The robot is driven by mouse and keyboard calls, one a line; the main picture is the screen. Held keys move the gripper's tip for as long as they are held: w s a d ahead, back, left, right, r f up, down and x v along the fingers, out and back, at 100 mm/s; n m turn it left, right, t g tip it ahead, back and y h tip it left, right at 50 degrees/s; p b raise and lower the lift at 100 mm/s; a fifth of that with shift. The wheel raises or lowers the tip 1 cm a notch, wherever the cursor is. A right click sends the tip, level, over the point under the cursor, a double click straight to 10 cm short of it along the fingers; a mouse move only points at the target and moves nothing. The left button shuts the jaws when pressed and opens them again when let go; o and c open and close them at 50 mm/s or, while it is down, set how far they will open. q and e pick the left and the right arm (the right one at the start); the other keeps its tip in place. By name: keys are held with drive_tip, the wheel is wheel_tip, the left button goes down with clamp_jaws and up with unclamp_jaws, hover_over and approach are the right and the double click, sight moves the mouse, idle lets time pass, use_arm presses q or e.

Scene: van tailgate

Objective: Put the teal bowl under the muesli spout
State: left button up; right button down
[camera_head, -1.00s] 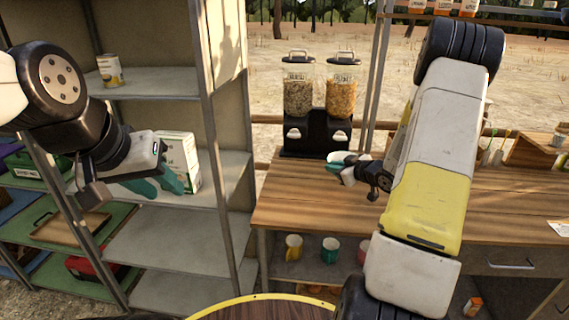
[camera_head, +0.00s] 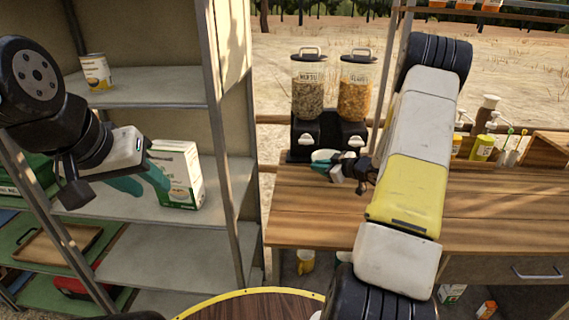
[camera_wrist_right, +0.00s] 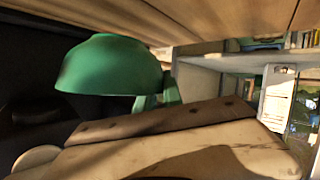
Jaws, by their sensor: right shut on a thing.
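The teal bowl (camera_head: 323,156), pale inside, is at the front of the black dispenser stand, low and slightly right of the muesli spout (camera_head: 304,140). The muesli dispenser (camera_head: 309,92) is the left of two clear canisters. My right gripper (camera_head: 338,168) is shut on the bowl from the right. In the right wrist view the bowl (camera_wrist_right: 110,68) shows large beside a teal finger (camera_wrist_right: 160,95). I cannot tell whether the bowl touches the counter. My left gripper (camera_head: 143,180) is open and empty, in front of the shelf.
The second canister (camera_head: 355,92) stands right of the muesli. A white-green carton (camera_head: 178,172) and a can (camera_head: 96,72) stand on the grey shelves at left. Bottles (camera_head: 482,147) are at the counter's back right. The wooden counter (camera_head: 310,215) is clear in front.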

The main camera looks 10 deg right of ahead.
drive_tip(key=w+a, duration=0.4)
drive_tip(key=w+a+f, duration=0.1)
drive_tip(key=w+a, duration=0.1)
drive_tip(key=a, duration=0.1)
drive_tip(key=shift+a, duration=0.1)
drive_tip(key=shift+w+f, duration=0.15)
drive_tip(key=shift+f, duration=1.55)
drive_tip(key=shift+f, duration=0.1)
drive_tip(key=c, duration=1.5)
unclamp_jaws()
